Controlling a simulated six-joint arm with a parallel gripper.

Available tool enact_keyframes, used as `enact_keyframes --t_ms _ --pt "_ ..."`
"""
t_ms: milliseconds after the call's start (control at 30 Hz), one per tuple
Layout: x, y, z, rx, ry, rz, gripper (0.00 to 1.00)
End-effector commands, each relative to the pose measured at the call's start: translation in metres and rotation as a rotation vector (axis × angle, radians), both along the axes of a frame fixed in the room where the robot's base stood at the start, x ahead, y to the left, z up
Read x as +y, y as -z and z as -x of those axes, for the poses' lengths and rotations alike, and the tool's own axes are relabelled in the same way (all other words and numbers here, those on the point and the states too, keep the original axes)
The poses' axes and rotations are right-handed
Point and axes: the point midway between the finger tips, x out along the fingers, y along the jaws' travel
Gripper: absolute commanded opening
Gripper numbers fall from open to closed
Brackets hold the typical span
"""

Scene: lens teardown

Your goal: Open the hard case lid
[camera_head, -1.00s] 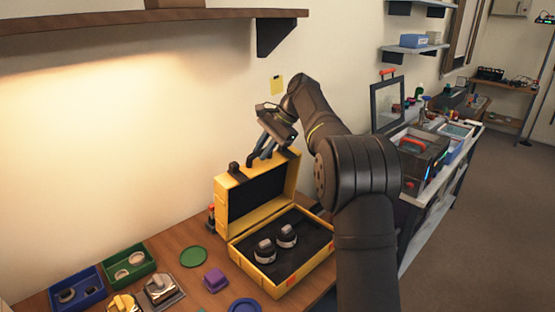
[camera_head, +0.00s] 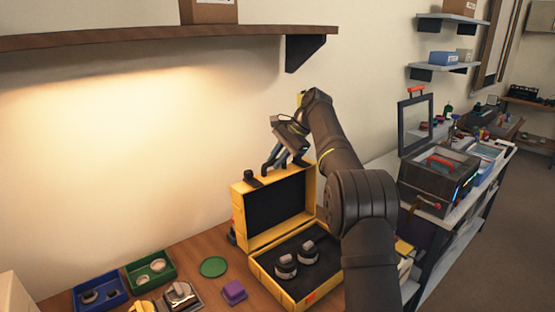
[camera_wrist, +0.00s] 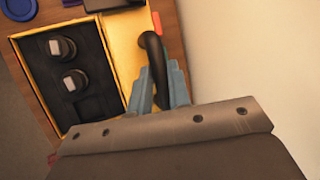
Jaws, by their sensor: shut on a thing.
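The yellow hard case (camera_head: 262,268) stands on the wooden bench with its lid (camera_head: 275,207) raised to about upright. Its black foam holds two dark lens parts, which also show in the wrist view (camera_wrist: 68,65). My gripper (camera_head: 273,165) is at the top edge of the lid. In the wrist view its blue-grey fingers (camera_wrist: 160,92) are shut on the black handle (camera_wrist: 152,62) of the lid. The far part of the handle is hidden between the fingers.
A blue tray (camera_head: 120,295) and a green tray (camera_head: 171,276) stand at the left, with a green disc (camera_head: 213,267) and a purple block (camera_head: 233,292) closer to the case. A wooden shelf (camera_head: 150,38) juts from the wall above. A grey toolbox (camera_head: 425,187) stands on the side bench at right.

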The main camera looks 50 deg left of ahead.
Motion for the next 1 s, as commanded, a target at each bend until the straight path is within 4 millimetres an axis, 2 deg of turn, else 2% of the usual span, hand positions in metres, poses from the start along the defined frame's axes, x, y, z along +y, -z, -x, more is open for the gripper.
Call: enact_keyframes --t_ms 33,67,133,167,500,800,1000 --pt "0.0 -0.001 0.0 -0.002 -0.001 -0.003 0.0" --pt "0.0 -0.001 0.0 -0.002 -0.001 -0.003 0.23" --pt "0.0 -0.001 0.0 -0.002 -0.001 -0.003 0.37" --pt "0.0 -0.001 0.0 -0.001 -0.001 -0.003 0.39" --pt "-0.002 -0.005 -0.002 -0.001 0.0 -0.001 0.39" --pt "-0.018 -0.043 -0.02 -0.002 0.001 -0.004 0.39" --pt "-0.025 -0.058 -0.026 -0.002 -0.001 -0.004 0.39"
